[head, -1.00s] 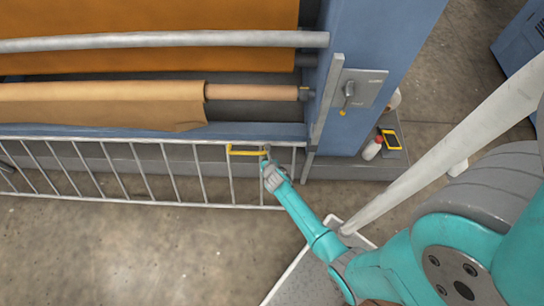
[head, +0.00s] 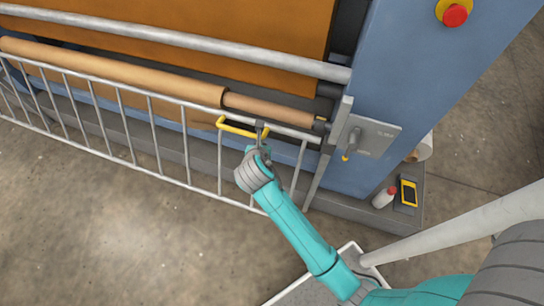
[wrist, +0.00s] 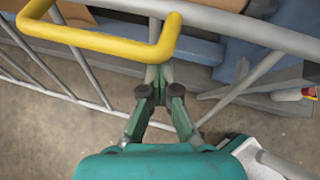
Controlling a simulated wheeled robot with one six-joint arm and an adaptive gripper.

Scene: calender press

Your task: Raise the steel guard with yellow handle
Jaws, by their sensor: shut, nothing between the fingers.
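The steel guard (head: 130,88) is a grey barred frame across the front of the press. Its top rail now passes in front of the lower roll. Its yellow handle (head: 240,131) is a U-shaped bar near the guard's right end. My gripper (head: 260,130) is at the handle's right end, its fingers shut with nothing between them. In the wrist view the handle (wrist: 90,38) crosses the upper left, and the shut fingertips (wrist: 161,75) lie just below its right bend. I cannot tell whether they touch it. The top rail (wrist: 235,28) runs behind the handle.
A blue side post (head: 400,80) carries a red stop button (head: 455,15) and a lever plate (head: 365,137). The floor in front is clear.

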